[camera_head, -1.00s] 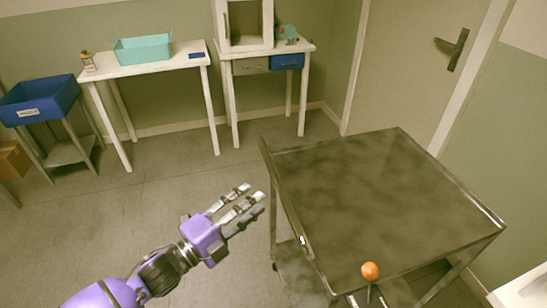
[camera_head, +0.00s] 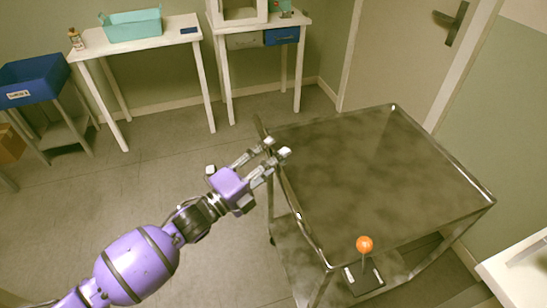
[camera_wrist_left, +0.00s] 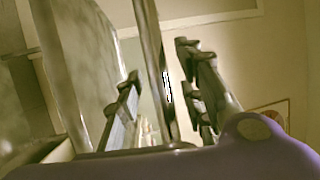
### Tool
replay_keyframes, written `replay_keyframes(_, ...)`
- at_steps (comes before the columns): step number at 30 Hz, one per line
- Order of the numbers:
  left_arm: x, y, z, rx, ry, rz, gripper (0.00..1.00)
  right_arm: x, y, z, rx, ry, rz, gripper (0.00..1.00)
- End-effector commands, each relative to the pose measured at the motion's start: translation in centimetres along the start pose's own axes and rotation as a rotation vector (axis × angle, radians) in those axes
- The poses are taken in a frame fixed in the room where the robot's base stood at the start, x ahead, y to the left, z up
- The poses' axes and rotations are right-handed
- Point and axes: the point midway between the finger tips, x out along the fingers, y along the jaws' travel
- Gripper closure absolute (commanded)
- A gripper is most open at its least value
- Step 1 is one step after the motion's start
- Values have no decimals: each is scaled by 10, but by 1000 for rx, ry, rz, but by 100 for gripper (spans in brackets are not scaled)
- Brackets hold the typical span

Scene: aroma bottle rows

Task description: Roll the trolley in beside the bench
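The trolley (camera_head: 385,180) is a dark, glossy two-level cart on the right of the head view. A raised rail (camera_head: 290,203) runs along its left side. My left gripper (camera_head: 277,149) reaches in from the left, its fingertips at the far part of this rail. In the left wrist view an upright-looking bar (camera_wrist_left: 153,70) stands between the spread fingers, with visible gaps on both sides. The gripper looks open around it. A white bench (camera_head: 145,48) stands at the back left; which table the task means by the bench is unclear. My right gripper is out of view.
A teal basket (camera_head: 132,26) and a small bottle (camera_head: 76,40) stand on the back-left bench. A second white table (camera_head: 262,27) has drawers. A blue bin (camera_head: 35,80) is at far left. A white surface (camera_head: 515,270) is at lower right. An orange ball (camera_head: 364,244) shows at the trolley's front.

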Motion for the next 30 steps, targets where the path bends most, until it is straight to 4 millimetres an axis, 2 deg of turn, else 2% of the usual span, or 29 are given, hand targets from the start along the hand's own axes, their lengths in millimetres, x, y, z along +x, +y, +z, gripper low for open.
replay_keyframes(4, 0, 0, 0, -1, -1, 1, 66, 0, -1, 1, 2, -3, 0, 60)
replay_keyframes(12, -1, 0, 0, -1, -1, 1, 100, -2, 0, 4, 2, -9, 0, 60)
replay_keyframes(23, 1, 1, 0, -3, -1, 0, 100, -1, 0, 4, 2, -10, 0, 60)
replay_keyframes(30, 18, 4, -8, -6, -1, -1, 100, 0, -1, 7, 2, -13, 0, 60)
